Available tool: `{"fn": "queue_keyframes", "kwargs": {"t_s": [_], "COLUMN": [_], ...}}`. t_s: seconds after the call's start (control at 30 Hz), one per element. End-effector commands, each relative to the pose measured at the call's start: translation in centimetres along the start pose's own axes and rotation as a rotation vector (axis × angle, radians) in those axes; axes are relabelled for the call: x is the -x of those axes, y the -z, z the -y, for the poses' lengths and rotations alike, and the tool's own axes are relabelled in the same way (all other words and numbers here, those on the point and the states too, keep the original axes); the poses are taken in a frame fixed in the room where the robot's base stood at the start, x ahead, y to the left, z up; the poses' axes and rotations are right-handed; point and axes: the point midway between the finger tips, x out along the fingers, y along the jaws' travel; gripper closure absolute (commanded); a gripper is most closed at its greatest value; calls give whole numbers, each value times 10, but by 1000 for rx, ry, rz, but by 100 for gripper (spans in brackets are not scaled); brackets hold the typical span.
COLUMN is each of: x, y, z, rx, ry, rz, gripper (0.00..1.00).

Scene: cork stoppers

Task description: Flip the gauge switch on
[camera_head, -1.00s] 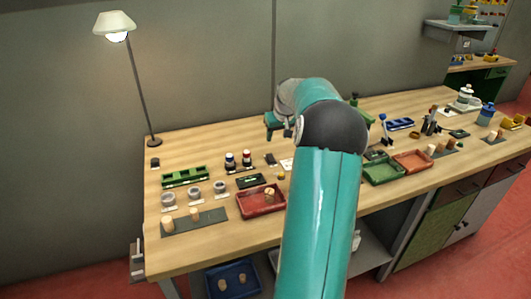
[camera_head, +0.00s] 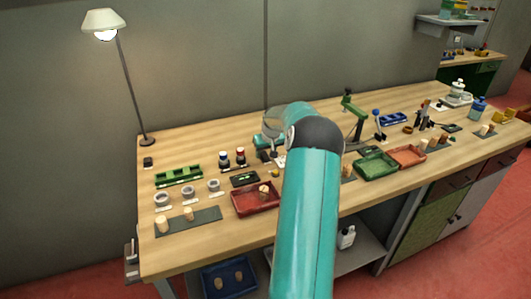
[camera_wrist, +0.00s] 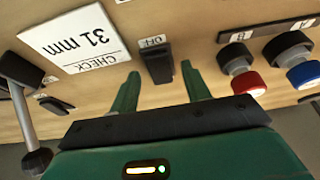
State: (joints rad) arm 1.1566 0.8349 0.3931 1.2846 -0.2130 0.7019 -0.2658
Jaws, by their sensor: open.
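The switch (camera_wrist: 158,66) is a small black block on the wooden bench. Beside it a small label (camera_wrist: 153,41) reads OFF, upside down in the wrist view. My gripper (camera_wrist: 160,72) is open, with one green finger on each side of the switch. Nothing is held, and I cannot tell whether a finger touches the switch. In the head view my arm hides most of the gripper at the back middle of the bench. A white card (camera_wrist: 75,38) reading "CHECK 31 mm" lies left of the switch.
A grey rod with black ends (camera_wrist: 25,105) is at left. A red tray (camera_head: 255,200) and a green rack (camera_head: 178,176) sit on the bench.

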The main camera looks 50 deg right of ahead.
Motion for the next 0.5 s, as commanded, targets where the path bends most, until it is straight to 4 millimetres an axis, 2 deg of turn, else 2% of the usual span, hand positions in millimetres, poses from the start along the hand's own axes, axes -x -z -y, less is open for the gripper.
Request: {"fn": "queue_keyframes", "kwargs": {"t_s": [0.3,0.37,0.5], "x": [-5,-5,-4], "y": [1,1,1], "z": [0,0,0], "rx": [0,0,0], "ry": [-1,-1,0], "rz": [0,0,0], "gripper": [53,63,90]}}
